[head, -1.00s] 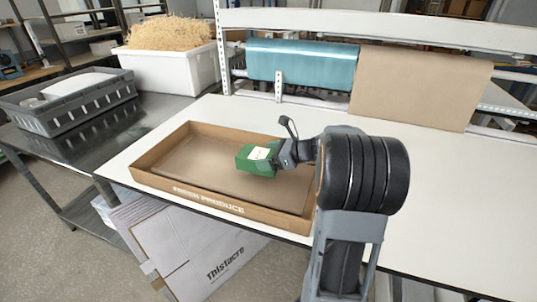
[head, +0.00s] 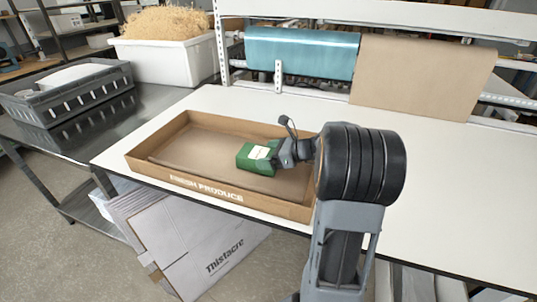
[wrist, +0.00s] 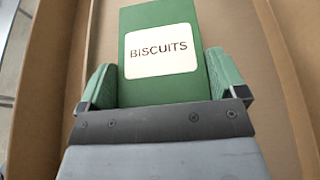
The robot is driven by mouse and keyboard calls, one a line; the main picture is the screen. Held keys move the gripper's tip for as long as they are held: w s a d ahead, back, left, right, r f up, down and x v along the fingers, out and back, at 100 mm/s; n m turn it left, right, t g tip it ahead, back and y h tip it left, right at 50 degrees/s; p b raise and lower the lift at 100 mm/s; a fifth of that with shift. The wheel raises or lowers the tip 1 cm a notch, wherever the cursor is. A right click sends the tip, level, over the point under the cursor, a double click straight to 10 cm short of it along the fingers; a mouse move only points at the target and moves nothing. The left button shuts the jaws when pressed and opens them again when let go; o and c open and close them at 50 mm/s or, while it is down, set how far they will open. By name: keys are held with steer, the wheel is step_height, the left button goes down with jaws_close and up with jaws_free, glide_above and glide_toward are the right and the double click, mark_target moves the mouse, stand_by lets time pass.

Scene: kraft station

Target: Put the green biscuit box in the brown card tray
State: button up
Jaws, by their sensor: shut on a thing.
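The green biscuit box (head: 256,159) has a white label, and the wrist view shows the word BISCUITS on the box (wrist: 163,88). My gripper (head: 277,153) is shut on it, with one green finger pad on each side in the wrist view (wrist: 163,82). The brown card tray (head: 206,189) lies on the white table, with FRESH PRODUCE on its front wall; its walls also show in the wrist view (wrist: 40,80). The box is within the tray's outline, over its right half. I cannot tell whether its underside touches the tray floor.
A grey crate (head: 66,97) and a white tub of straw (head: 165,60) stand on the dark bench at left. Blue (head: 300,53) and brown paper rolls (head: 420,75) hang behind the table. The white table (head: 455,205) is clear at right.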

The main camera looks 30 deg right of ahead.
stand_by(0.3)
steer(key=o, duration=0.8)
steer(key=shift+c, duration=0.2)
step_height(320, 180, up, 13)
steer(key=p, duration=1.1)
steer(key=shift+p, duration=0.3)
